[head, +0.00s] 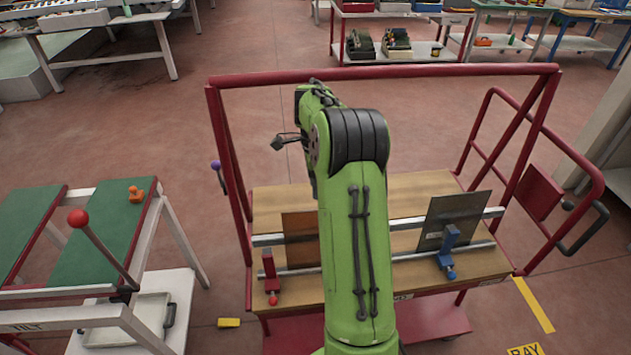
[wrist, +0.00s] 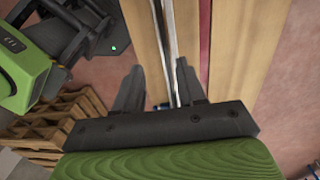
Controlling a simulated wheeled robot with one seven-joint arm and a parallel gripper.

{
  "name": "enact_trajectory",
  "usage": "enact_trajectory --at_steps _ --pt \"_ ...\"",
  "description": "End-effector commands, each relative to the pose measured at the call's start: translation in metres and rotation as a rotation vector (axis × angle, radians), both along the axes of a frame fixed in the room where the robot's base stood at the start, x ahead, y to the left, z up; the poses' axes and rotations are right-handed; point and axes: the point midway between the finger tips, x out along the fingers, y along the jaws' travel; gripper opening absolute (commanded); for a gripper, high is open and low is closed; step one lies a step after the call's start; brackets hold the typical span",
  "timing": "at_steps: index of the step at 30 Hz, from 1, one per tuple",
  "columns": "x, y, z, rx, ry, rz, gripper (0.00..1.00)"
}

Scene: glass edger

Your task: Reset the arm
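My arm rises green in the middle of the head view, bent over at its top joint in front of a wood-topped cart (head: 420,183). The gripper itself is hidden behind the arm there. In the wrist view my gripper (wrist: 158,75) shows two dark fingers standing well apart, with nothing between them. Beyond the fingers are wooden boards (wrist: 225,50) and a pale rail.
The cart has red rails (head: 390,75), a brown panel (head: 300,240), a dark panel (head: 452,220), and red (head: 270,272) and blue (head: 448,250) clamps. A green-topped table (head: 100,235) with a red-knobbed lever stands left.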

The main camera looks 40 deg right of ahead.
Motion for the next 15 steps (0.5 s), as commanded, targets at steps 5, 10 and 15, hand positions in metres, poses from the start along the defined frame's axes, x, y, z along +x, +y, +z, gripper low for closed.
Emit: enact_trajectory --at_steps 5,10,15 --pt "0.0 0.0 0.0 0.0 0.0 0.0 0.4" --pt "0.0 0.006 0.007 -0.008 -0.007 0.035 0.4" --pt "-0.009 0.063 0.066 -0.086 -0.068 0.405 0.4"
